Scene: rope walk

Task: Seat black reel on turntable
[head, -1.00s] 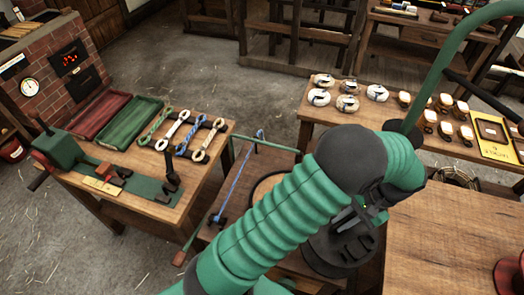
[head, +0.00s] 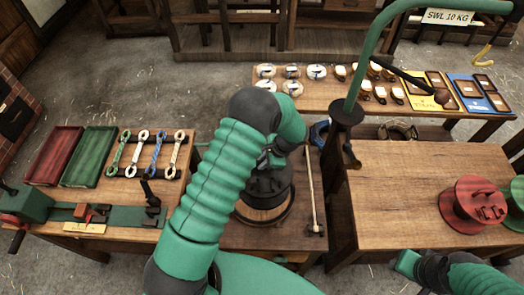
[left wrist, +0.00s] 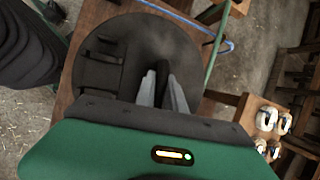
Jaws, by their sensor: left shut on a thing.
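The black reel (head: 268,188) is over the round wooden turntable (head: 262,216) on the low middle bench. The turntable's front rim shows below it. I cannot tell whether the reel rests fully on it. My left gripper (head: 268,158) comes down from above, largely hidden behind my left arm. In the left wrist view, its two grey fingers (left wrist: 162,92) close on a dark upright part at the middle of the reel's flat black disc (left wrist: 120,52). My right gripper (head: 410,262) shows only partly at the lower right; its fingers cannot be made out.
A red reel (head: 474,203) stands on the right bench (head: 400,190). Rope samples (head: 150,150) and trays lie on the left bench. The right bench's middle is clear.

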